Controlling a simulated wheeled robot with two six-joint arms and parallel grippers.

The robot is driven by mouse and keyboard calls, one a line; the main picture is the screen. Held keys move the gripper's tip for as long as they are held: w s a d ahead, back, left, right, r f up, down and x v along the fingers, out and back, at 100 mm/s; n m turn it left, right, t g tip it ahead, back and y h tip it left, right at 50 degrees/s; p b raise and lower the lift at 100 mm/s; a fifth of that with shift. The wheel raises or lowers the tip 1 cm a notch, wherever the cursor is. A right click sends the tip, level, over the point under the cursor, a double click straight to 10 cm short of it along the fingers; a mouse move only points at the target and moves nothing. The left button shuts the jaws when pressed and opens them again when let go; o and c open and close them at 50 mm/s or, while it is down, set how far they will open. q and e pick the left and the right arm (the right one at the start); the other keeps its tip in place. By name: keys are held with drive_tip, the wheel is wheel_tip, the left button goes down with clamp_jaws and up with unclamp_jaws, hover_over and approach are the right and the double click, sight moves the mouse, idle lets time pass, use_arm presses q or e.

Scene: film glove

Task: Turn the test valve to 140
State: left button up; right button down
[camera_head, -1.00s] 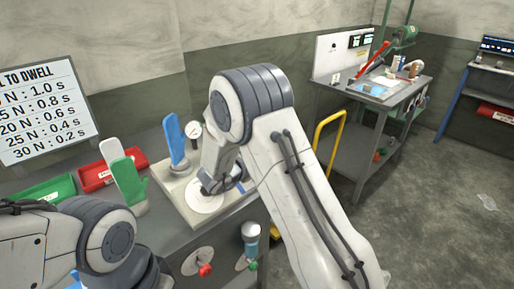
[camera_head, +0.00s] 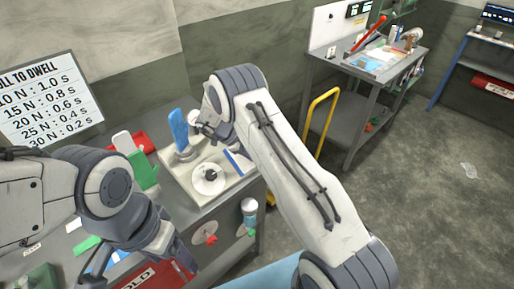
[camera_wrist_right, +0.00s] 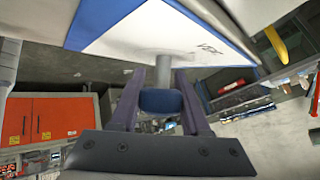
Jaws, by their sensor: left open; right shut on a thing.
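A round white dial (camera_head: 209,179) with a dark knob at its centre lies on the pale board (camera_head: 177,166) on the bench; its markings are too small to read. My right gripper (camera_head: 204,128) is beyond the dial, beside an upright blue hand shape (camera_head: 179,130). In the right wrist view it is shut on a blue piece (camera_wrist_right: 161,101) on a grey post, below a white panel with blue borders (camera_wrist_right: 165,32). I cannot tell whether this piece is the test valve. My left gripper (camera_head: 138,268) is open and empty over the bench's near left side.
A green hand shape (camera_head: 143,168) stands left of the board. A red tray (camera_head: 143,143) lies behind it and a red HOLD bin (camera_head: 155,275) is in front. A red knob (camera_head: 211,239) is on the bench front. A yellow rail (camera_head: 321,120) stands to the right.

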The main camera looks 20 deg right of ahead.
drive_tip(key=shift+s+a+m+g+y, duration=0.15)
drive_tip(key=shift+s+m+g+y, duration=0.1)
drive_tip(key=shift+m+g+y, duration=0.55)
drive_tip(key=shift+f, duration=0.1)
drive_tip(key=shift+c, duration=1.9)
unclamp_jaws()
drive_tip(key=b+v, duration=0.3)
drive_tip(key=v, duration=0.6)
drive_tip(key=shift+w+a+r, duration=0.15)
drive_tip(key=shift+a+r, duration=0.25)
drive_tip(key=shift+r, duration=0.2)
drive_tip(key=shift+w+d, duration=0.1)
